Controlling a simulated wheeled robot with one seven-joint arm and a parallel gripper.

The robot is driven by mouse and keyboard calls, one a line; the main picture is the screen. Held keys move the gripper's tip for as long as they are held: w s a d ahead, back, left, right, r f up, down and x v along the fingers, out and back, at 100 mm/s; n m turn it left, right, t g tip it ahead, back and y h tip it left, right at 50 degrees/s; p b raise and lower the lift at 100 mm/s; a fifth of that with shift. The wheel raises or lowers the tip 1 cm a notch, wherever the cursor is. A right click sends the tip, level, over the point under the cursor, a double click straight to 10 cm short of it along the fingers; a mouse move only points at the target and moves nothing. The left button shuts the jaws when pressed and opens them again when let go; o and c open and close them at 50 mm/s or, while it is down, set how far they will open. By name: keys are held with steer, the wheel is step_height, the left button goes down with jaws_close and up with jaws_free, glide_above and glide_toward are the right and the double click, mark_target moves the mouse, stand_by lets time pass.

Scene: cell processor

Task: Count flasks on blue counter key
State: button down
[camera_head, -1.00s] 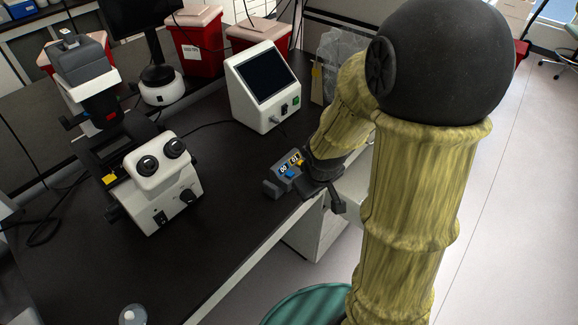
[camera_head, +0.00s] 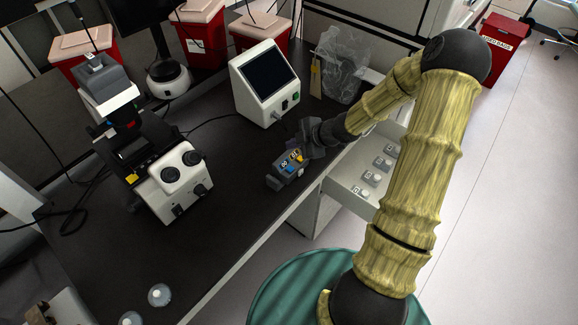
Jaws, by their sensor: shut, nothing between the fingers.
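The grey counter (camera_head: 280,181) sits on the dark bench near its front edge. It has a blue key (camera_head: 289,169) on the left and a yellow-orange key (camera_head: 300,159) on the right. Its small displays seem to read 00 on the blue side and 01 on the yellow side. My gripper (camera_head: 308,140) is shut and empty, just behind and right of the counter; whether it touches the counter I cannot tell. Two clear round flasks (camera_head: 159,295) stand at the bottom left of the view; the second flask (camera_head: 130,319) is cut off by the frame edge.
A white microscope (camera_head: 175,185) stands left of the counter, and a white screen device (camera_head: 264,85) behind it. A clear bag (camera_head: 342,62) stands at the back right. An open drawer (camera_head: 345,185) with several small items lies below my forearm. Red bins stand behind.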

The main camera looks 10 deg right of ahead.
mark_target(290, 169)
step_height(290, 169, down, 9)
steer(key=b, duration=0.8)
steer(key=shift+r, duration=0.1)
steer(key=shift+b, duration=0.35)
stand_by(1.5)
steer(key=shift+f, duration=0.45)
steer(key=shift+f+b, duration=0.3)
steer(key=shift+b, duration=0.15)
stand_by(0.4)
steer(key=shift+r+p, duration=0.8)
steer(key=shift+p, duration=0.05)
steer(key=shift+f, duration=0.15)
stand_by(0.4)
